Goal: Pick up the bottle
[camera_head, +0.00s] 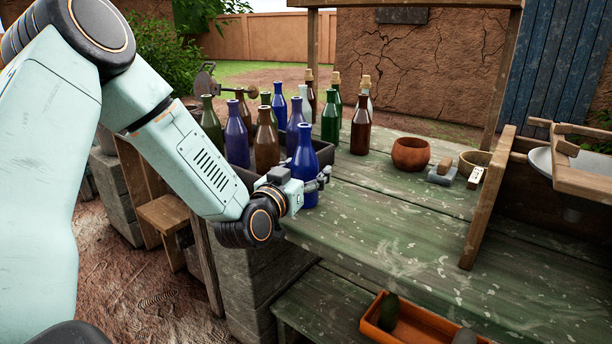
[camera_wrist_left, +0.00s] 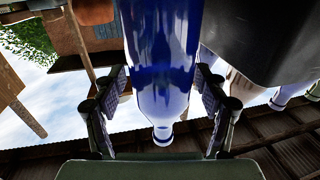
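A dark blue glass bottle (camera_head: 305,168) stands upright on the green table, just in front of the dark crate. My left gripper (camera_head: 309,187) is at its lower body, with fingers on either side of it. In the left wrist view the blue bottle (camera_wrist_left: 162,60) fills the space between the two fingers (camera_wrist_left: 162,95), neck toward the bottom of the picture. Its sides come very close to both finger pads; whether they press on it cannot be made out. My right gripper is in neither view.
The dark crate (camera_head: 327,153) holds several bottles right behind the blue one. More bottles stand beyond it, including a brown one (camera_head: 361,128). A clay bowl (camera_head: 410,154) is to the right. The table's front middle (camera_head: 400,225) is clear.

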